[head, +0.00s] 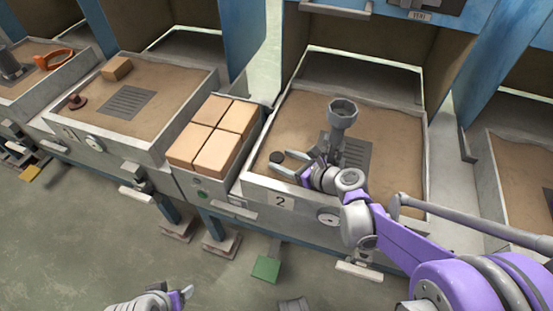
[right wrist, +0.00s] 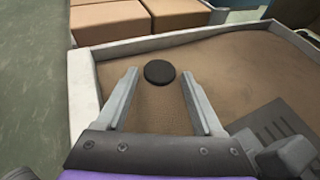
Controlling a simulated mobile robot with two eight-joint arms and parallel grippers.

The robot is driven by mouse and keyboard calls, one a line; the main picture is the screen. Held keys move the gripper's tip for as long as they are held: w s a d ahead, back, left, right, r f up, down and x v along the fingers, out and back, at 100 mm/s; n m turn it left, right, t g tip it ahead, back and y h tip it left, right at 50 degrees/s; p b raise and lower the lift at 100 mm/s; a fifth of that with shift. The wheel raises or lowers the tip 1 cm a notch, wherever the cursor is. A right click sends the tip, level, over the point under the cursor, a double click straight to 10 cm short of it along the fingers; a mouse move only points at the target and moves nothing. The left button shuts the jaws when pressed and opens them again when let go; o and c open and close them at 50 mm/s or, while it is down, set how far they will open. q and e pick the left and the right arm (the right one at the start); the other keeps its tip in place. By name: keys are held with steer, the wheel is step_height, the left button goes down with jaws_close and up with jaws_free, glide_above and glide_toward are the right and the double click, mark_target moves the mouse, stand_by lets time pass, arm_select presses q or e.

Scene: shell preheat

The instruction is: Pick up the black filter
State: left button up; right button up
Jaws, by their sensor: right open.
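The black filter is a small dark disc (head: 277,157) lying on the sand in the bin marked 2, near its front left corner in the head view. In the right wrist view the black filter (right wrist: 159,72) lies just beyond the fingertips, centred between them. My right gripper (head: 290,162) is open and empty, its two fingers pointing at the disc; it also shows in the right wrist view (right wrist: 158,84). My left gripper (head: 183,294) shows at the bottom of the head view, away from the bins, and its jaw state is unclear.
A grey funnel-topped piece (head: 341,118) stands by a slotted grate (head: 352,152) beside my right gripper. The bin's raised rim (head: 248,185) runs close to the filter. A box of tan blocks (head: 212,137) adjoins on the left. Open sand lies behind the filter.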

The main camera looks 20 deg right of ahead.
steer(key=shift+w+a+f, duration=0.25)
steer(key=shift+w+a, duration=0.05)
steer(key=shift+w, duration=0.25)
jaws_close()
steer(key=shift+r, duration=0.1)
